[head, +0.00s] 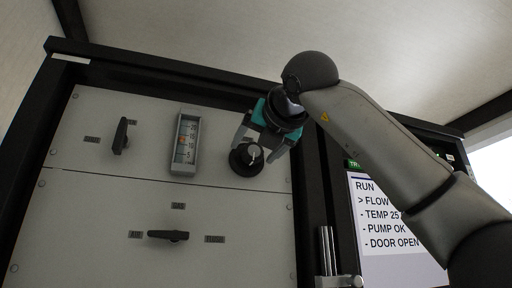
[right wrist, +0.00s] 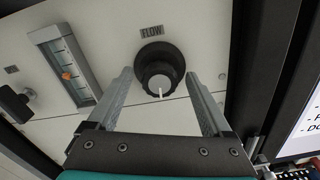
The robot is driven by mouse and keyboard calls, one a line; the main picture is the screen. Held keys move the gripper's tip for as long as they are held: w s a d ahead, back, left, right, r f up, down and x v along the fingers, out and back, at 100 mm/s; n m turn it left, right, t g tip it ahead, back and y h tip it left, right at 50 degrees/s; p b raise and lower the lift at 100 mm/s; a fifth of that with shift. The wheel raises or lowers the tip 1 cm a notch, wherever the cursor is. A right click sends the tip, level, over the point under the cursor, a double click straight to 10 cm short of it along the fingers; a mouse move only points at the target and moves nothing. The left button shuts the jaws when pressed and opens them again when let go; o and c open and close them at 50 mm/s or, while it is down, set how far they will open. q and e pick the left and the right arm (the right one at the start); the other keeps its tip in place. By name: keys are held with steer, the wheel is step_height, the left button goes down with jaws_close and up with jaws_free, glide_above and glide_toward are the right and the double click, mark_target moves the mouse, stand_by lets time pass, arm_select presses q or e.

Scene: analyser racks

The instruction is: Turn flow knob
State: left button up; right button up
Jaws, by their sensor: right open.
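The flow knob (head: 246,159) is a round black knob with a grey cap and a white pointer line, on the upper grey panel. In the right wrist view the knob (right wrist: 160,72) sits under a FLOW label (right wrist: 152,31), its pointer line towards the bottom of the picture. My right gripper (head: 266,146) is open, with one finger on each side of the knob. In the right wrist view my right gripper's fingers (right wrist: 160,80) show gaps to the knob on both sides. How far the fingertips reach along the knob is hard to tell. My left gripper is not in view.
Left of the knob is a flow gauge (head: 185,143) with an orange float. A black lever handle (head: 121,136) is further left, and a selector handle (head: 168,235) is on the lower panel. A screen (head: 393,228) lists RUN, FLOW, TEMP, PUMP OK, DOOR OPEN. Metal bars (head: 328,252) stand lower right.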

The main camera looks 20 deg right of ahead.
steer(key=shift+s, duration=0.1)
steer(key=s+b, duration=0.4)
steer(key=s, duration=1.1)
steer(key=shift+d, duration=0.25)
steer(key=shift+s, duration=0.1)
stand_by(0.4)
